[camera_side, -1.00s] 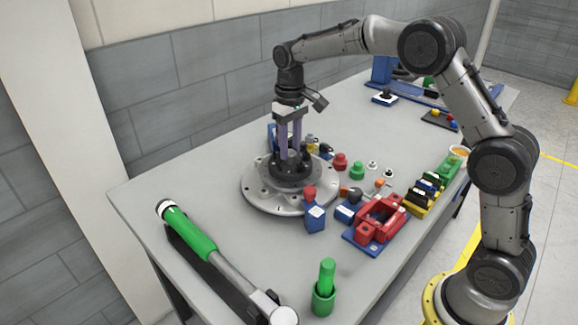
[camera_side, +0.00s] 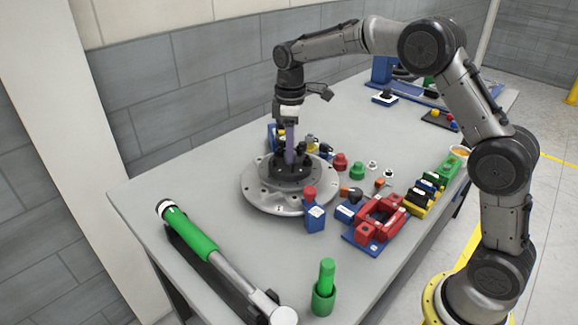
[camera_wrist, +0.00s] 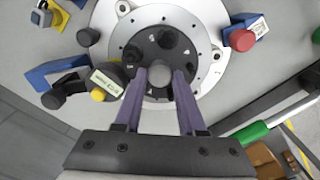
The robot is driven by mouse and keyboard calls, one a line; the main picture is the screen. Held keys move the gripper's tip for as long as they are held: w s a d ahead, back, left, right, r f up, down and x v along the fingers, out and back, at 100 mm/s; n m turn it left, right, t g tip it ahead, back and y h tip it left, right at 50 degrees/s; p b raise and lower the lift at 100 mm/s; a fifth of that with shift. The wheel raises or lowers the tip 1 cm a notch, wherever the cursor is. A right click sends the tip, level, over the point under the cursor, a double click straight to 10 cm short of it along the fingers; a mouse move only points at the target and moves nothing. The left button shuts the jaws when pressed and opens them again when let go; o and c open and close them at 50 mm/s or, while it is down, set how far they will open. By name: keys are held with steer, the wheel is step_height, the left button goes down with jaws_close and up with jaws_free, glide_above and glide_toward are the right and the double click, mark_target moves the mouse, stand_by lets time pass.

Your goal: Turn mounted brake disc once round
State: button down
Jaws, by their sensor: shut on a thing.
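The brake disc (camera_side: 262,201) is a wide silver plate with holes, lying flat on the table at centre. It also fills the upper middle of the wrist view (camera_wrist: 208,45). A black hub (camera_wrist: 147,50) with several dark round knobs sits on its middle. My gripper (camera_side: 291,165) points straight down over the hub. In the wrist view my gripper (camera_wrist: 160,76) has its two purple fingers on either side of a grey round centre post (camera_wrist: 160,75), shut on it. In the side view the fingers overlap, and the post is hidden.
A blue block with a red knob (camera_side: 314,216) stands close to the disc's front right. A red fixture on a blue base (camera_side: 378,222) is further right. A green-handled tool (camera_side: 200,240) lies front left. Small parts crowd behind the disc.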

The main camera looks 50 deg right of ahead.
steer(key=n, duration=0.5)
steer(key=shift+n, duration=0.4)
steer(key=n, duration=1.1)
steer(key=shift+n, duration=0.3)
steer(key=n, duration=0.5)
steer(key=shift+n, duration=0.3)
steer(key=c, duration=0.8)
jaws_free()
steer(key=shift+o, duration=0.2)
